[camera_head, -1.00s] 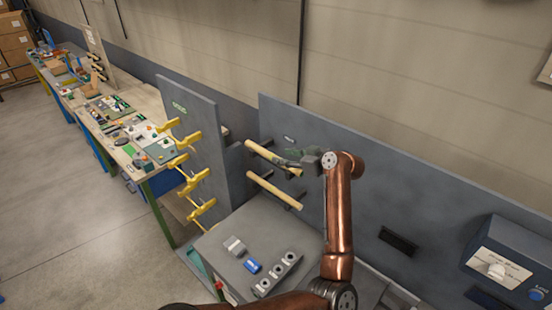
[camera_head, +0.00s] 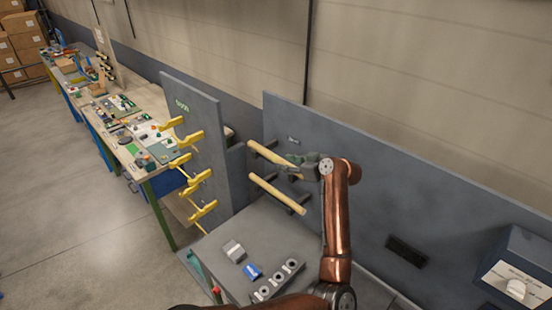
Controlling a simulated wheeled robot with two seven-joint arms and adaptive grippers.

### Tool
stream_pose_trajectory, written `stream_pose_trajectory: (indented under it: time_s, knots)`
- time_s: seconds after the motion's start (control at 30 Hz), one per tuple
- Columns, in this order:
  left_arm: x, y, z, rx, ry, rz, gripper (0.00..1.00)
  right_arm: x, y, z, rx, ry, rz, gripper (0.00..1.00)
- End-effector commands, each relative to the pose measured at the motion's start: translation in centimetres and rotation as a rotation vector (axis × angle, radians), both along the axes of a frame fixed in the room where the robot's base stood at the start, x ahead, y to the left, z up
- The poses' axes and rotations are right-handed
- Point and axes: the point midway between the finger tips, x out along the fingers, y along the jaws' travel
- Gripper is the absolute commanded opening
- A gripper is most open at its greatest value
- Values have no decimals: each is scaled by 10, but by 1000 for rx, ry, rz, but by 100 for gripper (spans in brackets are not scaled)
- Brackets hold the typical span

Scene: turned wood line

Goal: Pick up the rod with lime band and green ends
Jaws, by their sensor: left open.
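Two pale wooden rods rest on dark pegs on the grey back panel. My left gripper (camera_head: 292,161) is open at the right part of the upper rod (camera_head: 264,152), and its fingers cover part of that rod. I cannot tell whether they touch it. The lower rod (camera_head: 276,193) lies below, clear of the gripper. No lime band or green ends can be made out on either rod at this size. My right gripper is not in view.
A grey upright board (camera_head: 202,135) with yellow hooks (camera_head: 190,139) stands left of the rods. Below, a grey worktop (camera_head: 222,237) carries a blue block (camera_head: 253,271) and a holder with round holes (camera_head: 278,280). A cluttered bench (camera_head: 159,152) runs off left.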

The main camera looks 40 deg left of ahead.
Motion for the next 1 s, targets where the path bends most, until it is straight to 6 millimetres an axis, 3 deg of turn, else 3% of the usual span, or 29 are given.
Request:
stream_pose_trajectory:
  time_s: [0.23,0.5,1.0]
  knots:
    - [6,34,-6,1,3,0,42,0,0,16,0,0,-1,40]
    - [8,38,-10,1,1,-4,42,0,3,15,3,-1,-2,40]
    - [8,37,-10,1,1,-4,8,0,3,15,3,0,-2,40]
